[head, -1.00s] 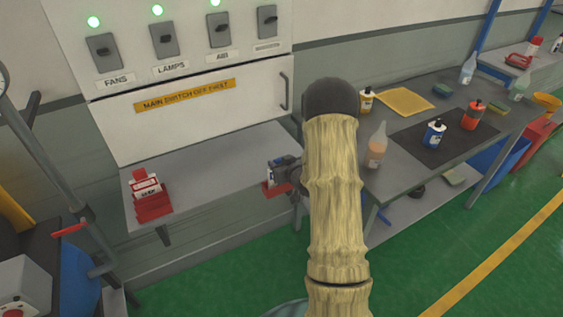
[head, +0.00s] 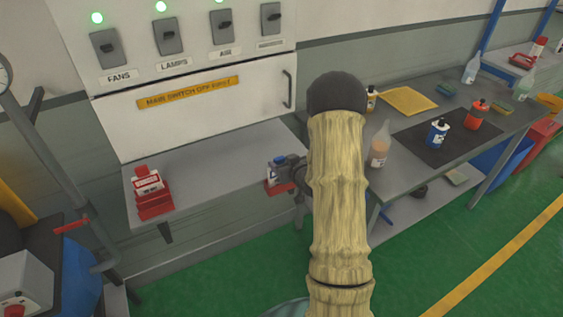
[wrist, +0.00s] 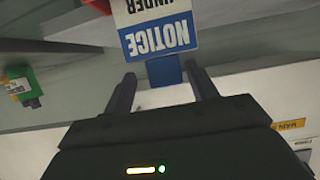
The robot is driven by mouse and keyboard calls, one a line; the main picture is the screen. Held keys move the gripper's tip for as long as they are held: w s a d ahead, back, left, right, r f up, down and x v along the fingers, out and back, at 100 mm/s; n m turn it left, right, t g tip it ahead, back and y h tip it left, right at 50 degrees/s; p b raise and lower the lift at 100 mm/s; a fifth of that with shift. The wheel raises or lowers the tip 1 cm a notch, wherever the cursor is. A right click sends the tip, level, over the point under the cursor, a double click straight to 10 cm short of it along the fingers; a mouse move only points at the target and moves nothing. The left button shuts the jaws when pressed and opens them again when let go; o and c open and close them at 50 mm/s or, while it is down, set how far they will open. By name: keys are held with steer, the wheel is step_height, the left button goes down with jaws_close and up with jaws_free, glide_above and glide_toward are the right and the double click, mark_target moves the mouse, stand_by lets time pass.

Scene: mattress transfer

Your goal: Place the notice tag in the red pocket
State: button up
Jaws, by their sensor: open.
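The notice tag (wrist: 157,30), white with a blue NOTICE band, is upside down at the top of the wrist view. Its blue tab (wrist: 166,71) lies between the two fingertips of my gripper (wrist: 162,78). The fingers are apart, with visible gaps beside the tab. In the head view my gripper (head: 290,168) is at the shelf's right end, and the blue and white tag (head: 277,171) shows small just left of it. Red material (head: 280,187) shows under the tag. A red holder (head: 154,204) with a red and white DANGER tag (head: 147,182) stands at the shelf's left.
The grey shelf (head: 215,172) is bare between the red holder and my gripper. A switch panel with a lower white door (head: 205,118) is above it. A workbench (head: 400,165) with several bottles stands at right. A green object (wrist: 22,88) shows in the wrist view.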

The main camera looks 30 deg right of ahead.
steer(key=b+v, duration=0.1)
steer(key=v, duration=0.9)
steer(key=shift+s+b, duration=0.15)
steer(key=shift+b, duration=0.15)
steer(key=shift+r, duration=0.1)
steer(key=shift+a, duration=0.15)
steer(key=s+a+r+g, duration=0.3)
steer(key=s+a+g, duration=0.8)
steer(key=s+a, duration=0.5)
steer(key=shift+a, duration=0.9)
steer(key=shift+r, duration=0.1)
